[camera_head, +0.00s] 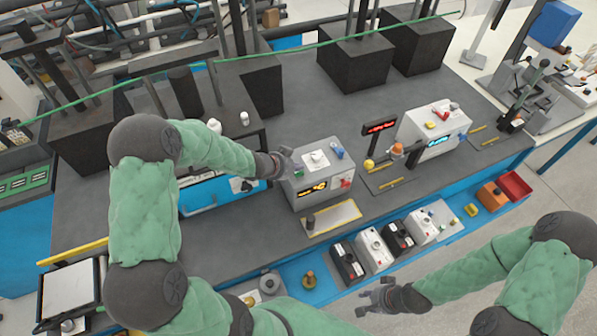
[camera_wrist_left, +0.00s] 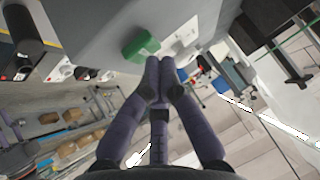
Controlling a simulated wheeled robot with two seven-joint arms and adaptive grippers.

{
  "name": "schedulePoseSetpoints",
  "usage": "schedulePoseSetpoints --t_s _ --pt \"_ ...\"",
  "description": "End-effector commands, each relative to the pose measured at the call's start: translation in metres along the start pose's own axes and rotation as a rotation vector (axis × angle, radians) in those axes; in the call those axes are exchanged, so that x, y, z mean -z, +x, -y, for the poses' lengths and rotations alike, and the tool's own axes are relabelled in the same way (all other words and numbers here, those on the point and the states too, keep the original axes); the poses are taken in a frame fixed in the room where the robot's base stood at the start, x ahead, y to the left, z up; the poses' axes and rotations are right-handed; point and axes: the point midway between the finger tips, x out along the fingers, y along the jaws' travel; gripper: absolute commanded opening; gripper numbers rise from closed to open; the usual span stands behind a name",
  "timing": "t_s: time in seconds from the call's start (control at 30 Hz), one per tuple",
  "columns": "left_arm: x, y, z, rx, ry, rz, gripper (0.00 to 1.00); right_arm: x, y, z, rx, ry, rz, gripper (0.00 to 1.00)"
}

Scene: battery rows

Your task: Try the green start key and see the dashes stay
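A grey box (camera_head: 322,170) stands on the dark bench, with a small dark display (camera_head: 312,189) showing yellow marks too small to read. The green start key (camera_head: 299,172) is at the box's left side, just by my left gripper (camera_head: 290,163). In the left wrist view the green key (camera_wrist_left: 141,45) is a raised green block on a grey face. My left gripper (camera_wrist_left: 160,66) has its fingertips together, empty, close beside the key; I cannot tell whether they touch it. My right gripper (camera_head: 374,297) is open and empty, in front of the bench.
A second box (camera_head: 433,132) with a blue display stands to the right, near a red-lit sign (camera_head: 380,127). Several battery-like blocks (camera_head: 375,249) stand in a row along the blue front ledge. A yellow-edged plate (camera_head: 331,218) lies before the grey box. Red bin (camera_head: 514,185) at right.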

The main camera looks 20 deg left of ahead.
Motion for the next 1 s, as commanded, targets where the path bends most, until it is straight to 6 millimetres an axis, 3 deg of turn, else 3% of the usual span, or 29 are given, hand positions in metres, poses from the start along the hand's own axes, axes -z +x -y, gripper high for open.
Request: schedulePoseSetpoints --t_s 1.0 --pt "-0.0053 0.0055 -0.0022 0.000 -0.001 0.000 0.00 0.0003 0.0059 -0.0021 0.000 0.000 0.000 0.32"
